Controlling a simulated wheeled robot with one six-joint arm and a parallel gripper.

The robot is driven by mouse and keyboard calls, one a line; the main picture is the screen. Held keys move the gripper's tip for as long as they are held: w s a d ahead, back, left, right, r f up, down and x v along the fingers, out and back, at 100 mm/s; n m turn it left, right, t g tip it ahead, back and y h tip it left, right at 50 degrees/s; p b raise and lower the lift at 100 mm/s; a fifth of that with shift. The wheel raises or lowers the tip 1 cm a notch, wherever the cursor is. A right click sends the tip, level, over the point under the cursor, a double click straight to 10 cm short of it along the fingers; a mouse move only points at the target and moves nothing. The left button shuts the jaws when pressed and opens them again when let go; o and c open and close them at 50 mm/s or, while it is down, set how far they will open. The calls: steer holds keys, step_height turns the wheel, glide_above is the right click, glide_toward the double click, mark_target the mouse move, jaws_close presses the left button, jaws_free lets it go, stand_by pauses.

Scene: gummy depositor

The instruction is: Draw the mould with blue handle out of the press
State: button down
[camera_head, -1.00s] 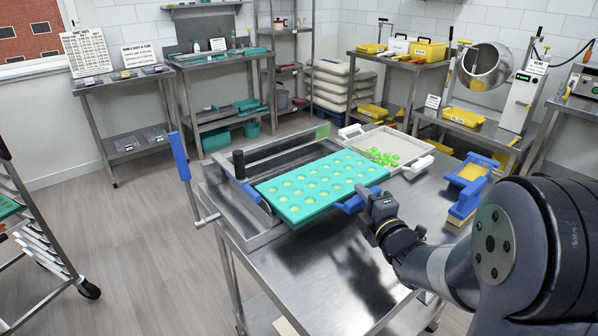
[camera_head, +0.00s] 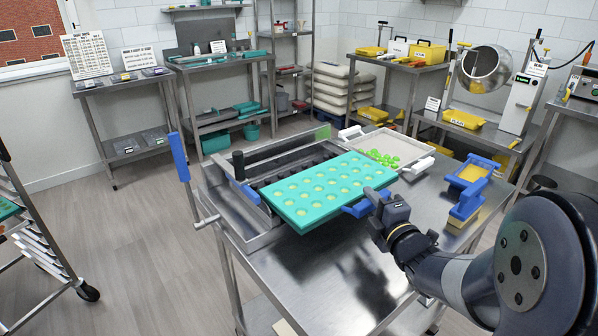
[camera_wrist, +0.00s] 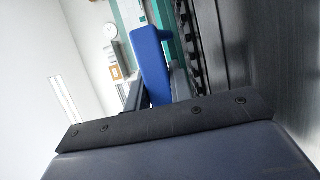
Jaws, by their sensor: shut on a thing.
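The teal mould (camera_head: 325,190) with rows of round cavities shows in the head view, partly drawn out of the press (camera_head: 250,228). Its blue handle (camera_head: 362,208) is on the near right edge. My gripper (camera_head: 376,207) is shut on that handle. In the wrist view the blue handle (camera_wrist: 150,60) sits between my gripper's fingers (camera_wrist: 158,92). The mould's front part sticks out over the steel table, and the dark slotted bed (camera_head: 290,178) of the press shows behind it.
The press has a blue lever (camera_head: 179,160) at left. A tray with green gummies (camera_head: 384,157) stands behind the mould. A blue and yellow fixture (camera_head: 467,190) is on the right. The table front (camera_head: 330,270) is clear.

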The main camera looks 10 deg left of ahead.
steer(key=shift+d+r, duration=0.1)
steer(key=s+d, duration=0.7)
steer(key=s, duration=0.1)
steer(key=shift+d, duration=0.4)
stand_by(0.5)
